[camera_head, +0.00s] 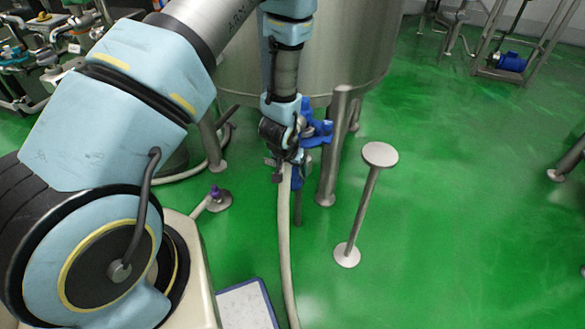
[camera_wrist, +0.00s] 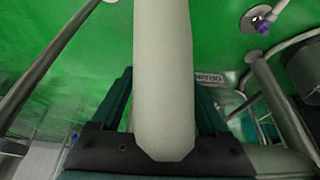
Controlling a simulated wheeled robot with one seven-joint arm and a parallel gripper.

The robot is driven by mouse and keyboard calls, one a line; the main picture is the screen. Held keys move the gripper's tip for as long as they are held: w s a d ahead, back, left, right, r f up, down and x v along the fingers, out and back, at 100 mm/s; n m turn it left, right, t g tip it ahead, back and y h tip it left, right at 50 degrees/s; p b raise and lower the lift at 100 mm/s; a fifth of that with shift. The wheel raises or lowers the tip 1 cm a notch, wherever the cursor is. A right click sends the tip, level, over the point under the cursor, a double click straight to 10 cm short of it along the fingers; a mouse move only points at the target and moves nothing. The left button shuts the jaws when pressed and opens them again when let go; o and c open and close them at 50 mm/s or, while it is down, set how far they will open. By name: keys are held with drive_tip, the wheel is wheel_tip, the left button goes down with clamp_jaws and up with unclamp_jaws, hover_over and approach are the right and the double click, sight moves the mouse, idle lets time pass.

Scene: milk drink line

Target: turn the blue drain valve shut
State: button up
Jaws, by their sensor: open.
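The blue drain valve (camera_head: 318,131) is under the steel tank (camera_head: 335,50), beside a tank leg. My gripper (camera_head: 280,173) is just left of the blue parts and partly covers them, so the handle's position is unclear. Whether the gripper touches the valve cannot be told. In the wrist view my gripper (camera_wrist: 163,75) has its dark green fingers apart, with a pale hose (camera_wrist: 165,60) crossing in front of them. The valve is not recognisable there. A label reading DRAIN (camera_wrist: 212,78) shows beside the right finger.
The pale hose (camera_head: 286,250) runs down from near my gripper to the floor. A steel tank leg (camera_head: 334,150) stands right of the valve, then a round-topped post (camera_head: 380,155). A blue-edged white panel (camera_head: 246,304) is below. Green floor is open to the right.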

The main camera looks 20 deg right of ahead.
clamp_jaws()
idle(0.5)
idle(0.8)
